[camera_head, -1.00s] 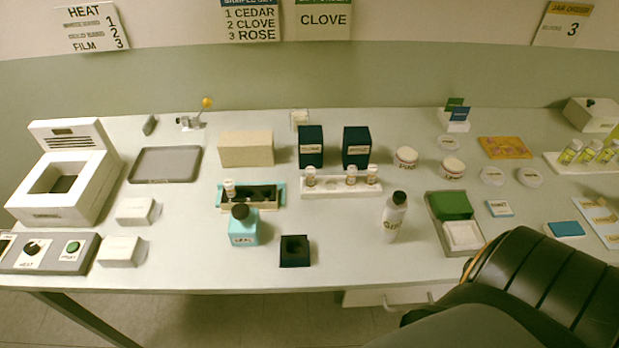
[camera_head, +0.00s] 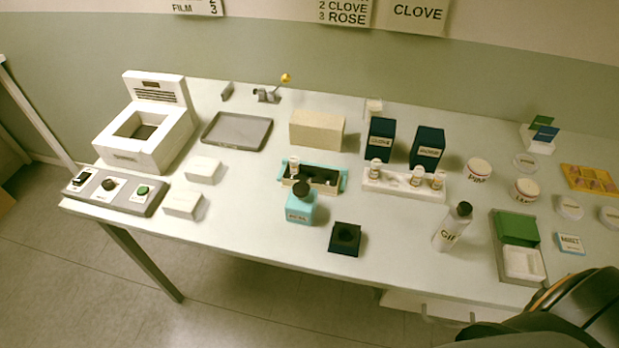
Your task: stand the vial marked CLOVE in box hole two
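The teal-edged box (camera_head: 342,182) with dark holes lies at mid-table. One white-capped vial (camera_head: 294,167) stands at its left end; its label is too small to read. Behind the teal bottle, the other holes look empty. A white rack (camera_head: 400,189) to the right holds three white-capped vials: one at its left (camera_head: 376,169), and two towards its right (camera_head: 416,176) (camera_head: 438,180), with a gap between. Their labels are too small to read, so I cannot tell which is CLOVE. Neither gripper shows in view.
A teal bottle (camera_head: 300,208) stands right in front of the box. Two dark boxes (camera_head: 380,140) (camera_head: 427,148) and a beige block (camera_head: 317,131) stand behind. Wall signs show CLOVE (camera_head: 417,13).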

